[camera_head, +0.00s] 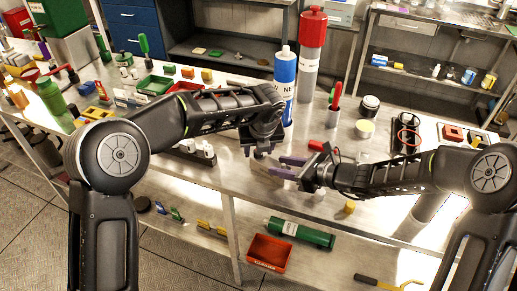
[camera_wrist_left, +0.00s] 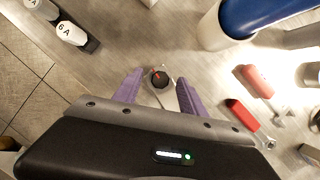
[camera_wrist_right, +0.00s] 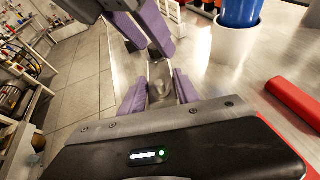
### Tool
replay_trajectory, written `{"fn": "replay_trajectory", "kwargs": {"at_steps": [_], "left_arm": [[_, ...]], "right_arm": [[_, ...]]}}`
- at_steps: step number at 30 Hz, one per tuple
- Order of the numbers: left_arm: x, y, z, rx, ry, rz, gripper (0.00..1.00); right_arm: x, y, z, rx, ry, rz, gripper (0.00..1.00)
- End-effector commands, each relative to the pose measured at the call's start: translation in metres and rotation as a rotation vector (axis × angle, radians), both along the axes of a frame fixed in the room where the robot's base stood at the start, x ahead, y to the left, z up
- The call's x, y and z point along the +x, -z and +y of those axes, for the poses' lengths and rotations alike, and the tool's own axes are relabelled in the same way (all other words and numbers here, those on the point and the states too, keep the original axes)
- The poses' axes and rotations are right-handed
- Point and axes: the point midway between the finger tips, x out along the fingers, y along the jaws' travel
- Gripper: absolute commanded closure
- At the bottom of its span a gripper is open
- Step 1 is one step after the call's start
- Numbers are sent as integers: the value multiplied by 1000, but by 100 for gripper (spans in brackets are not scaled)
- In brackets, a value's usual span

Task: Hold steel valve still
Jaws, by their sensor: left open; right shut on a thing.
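The steel valve (camera_wrist_right: 161,82) is a small grey metal body, seen between the purple fingers of my right gripper (camera_wrist_right: 160,76) in the right wrist view. My right gripper is shut on it above the front part of the bench. In the left wrist view the valve has a dark round knob (camera_wrist_left: 159,78) with a red mark. My left gripper (camera_wrist_left: 160,75) is open, its purple fingers on either side of the knob with gaps showing. In the head view my left gripper (camera_head: 262,148) is just above and beside my right gripper (camera_head: 283,167), and the valve is mostly hidden.
A blue-and-white cartridge (camera_head: 285,75) and a red-capped one (camera_head: 311,50) stand behind the grippers. A red piece (camera_head: 318,145) lies close to my right gripper. White-topped fittings (camera_head: 195,150) stand to the left. A lower shelf holds a red tray (camera_head: 268,252).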

Motion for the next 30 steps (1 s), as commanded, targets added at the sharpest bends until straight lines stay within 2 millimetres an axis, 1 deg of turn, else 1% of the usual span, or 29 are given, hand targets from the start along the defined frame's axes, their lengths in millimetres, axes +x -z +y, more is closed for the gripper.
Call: {"fn": "replay_trajectory", "kwargs": {"at_steps": [5, 8, 15, 18, 21, 25, 30], "left_arm": [[-5, -14, -2, -1, 1, -3, 51], [-11, -29, -3, -2, 1, -5, 51], [-29, -75, -7, -1, 2, -4, 51], [-36, -91, -9, -1, 1, -2, 51], [-41, -103, -10, -1, 2, -3, 51], [-44, -110, -10, 0, 1, -1, 51], [-45, -110, -10, -1, 1, 0, 51]], "right_arm": [[0, 0, 0, 0, 1, 0, 100], [0, 0, 0, 0, 1, 0, 100], [0, 0, 0, 0, 1, 0, 100], [0, 0, 0, 0, 1, 0, 100], [0, 0, 0, 0, 1, 0, 100], [0, 0, 0, 0, 1, 0, 100], [0, 0, 0, 0, 1, 0, 100]]}}
